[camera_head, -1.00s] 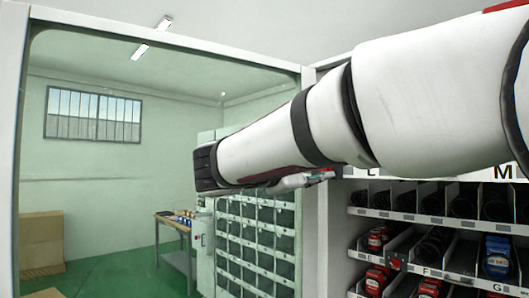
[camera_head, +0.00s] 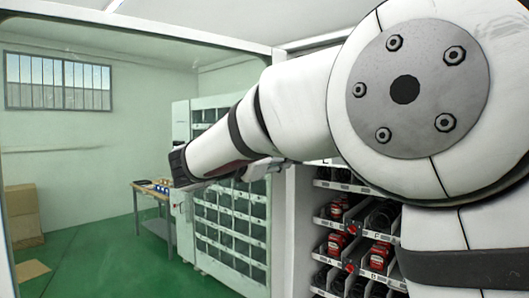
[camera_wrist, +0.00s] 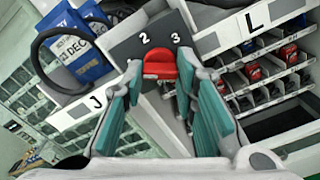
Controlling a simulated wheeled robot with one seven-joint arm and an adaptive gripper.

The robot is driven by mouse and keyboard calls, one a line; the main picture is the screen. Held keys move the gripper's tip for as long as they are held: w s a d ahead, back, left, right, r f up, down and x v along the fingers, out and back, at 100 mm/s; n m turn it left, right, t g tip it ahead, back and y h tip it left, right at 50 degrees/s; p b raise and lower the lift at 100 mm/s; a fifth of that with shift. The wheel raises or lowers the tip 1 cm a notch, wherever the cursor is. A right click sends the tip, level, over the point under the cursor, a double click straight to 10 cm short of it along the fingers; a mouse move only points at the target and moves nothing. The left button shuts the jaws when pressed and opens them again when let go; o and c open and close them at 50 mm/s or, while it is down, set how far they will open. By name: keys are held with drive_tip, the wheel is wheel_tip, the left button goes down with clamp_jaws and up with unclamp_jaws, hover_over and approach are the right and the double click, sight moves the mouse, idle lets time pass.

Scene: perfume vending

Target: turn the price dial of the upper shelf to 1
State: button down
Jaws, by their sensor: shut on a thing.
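The red price dial (camera_wrist: 160,66) sits on a dark plate (camera_wrist: 130,45) in the wrist view, with the numbers 2 and 3 printed above it. No number 1 is visible. My gripper (camera_wrist: 159,78) has its teal-padded fingers on either side of the dial and is shut on it. Which number the dial points to cannot be told.
A blue box (camera_wrist: 75,50) stands in a coil left of the dial plate, above a label J. A label L (camera_wrist: 254,18) marks a rack with small boxes at right. A green-floored room with a table (camera_head: 152,190) lies behind the glass at left.

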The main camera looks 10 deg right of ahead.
drive_tip(key=shift+f, duration=0.15)
drive_tip(key=c, duration=1.3)
unclamp_jaws()
drive_tip(key=v, duration=1.2)
